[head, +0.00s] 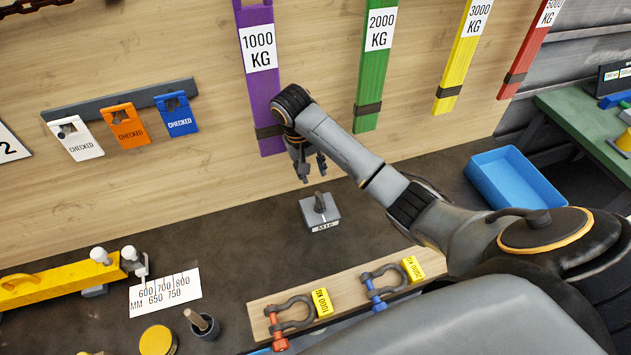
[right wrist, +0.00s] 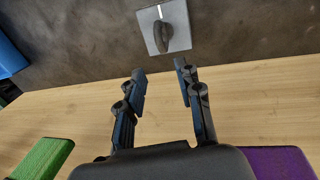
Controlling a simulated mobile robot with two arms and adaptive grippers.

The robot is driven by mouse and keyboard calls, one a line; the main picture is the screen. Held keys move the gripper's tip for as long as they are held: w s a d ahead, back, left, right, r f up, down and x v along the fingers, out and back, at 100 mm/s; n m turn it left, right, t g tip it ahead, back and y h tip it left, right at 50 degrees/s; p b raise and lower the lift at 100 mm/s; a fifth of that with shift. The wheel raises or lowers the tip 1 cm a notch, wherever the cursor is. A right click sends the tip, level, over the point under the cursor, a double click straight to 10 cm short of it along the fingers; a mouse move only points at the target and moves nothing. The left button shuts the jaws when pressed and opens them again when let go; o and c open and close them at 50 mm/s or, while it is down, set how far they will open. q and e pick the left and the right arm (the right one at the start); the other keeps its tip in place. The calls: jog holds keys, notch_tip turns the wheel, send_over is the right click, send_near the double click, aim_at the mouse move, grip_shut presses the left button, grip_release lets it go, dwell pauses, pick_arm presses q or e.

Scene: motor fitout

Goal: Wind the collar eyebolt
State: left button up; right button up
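A grey block (head: 309,222) with a small white label on its front sits on the dark bench below the purple 1000 KG strap. A dark grey eyebolt (head: 319,203) stands upright on it, its eye seen nearly edge-on. My right gripper (head: 314,176) hangs above and just behind the block, open and empty. In the right wrist view the block (right wrist: 151,33) and eyebolt (right wrist: 163,36) lie beyond the fingertips of the open gripper (right wrist: 161,72), with clear space between. Whether the eyebolt is fully seated I cannot tell. My left gripper is out of view.
A wooden rack (head: 346,296) holds a red-pinned and a blue-pinned shackle at the front. A blue bin (head: 513,184) stands to the right. The bench around the block is clear.

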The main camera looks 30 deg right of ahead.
jog(key=r, duration=0.3)
jog(key=shift+w+a+r, duration=0.1)
jog(key=shift+a+r, duration=0.2)
dwell(1.6)
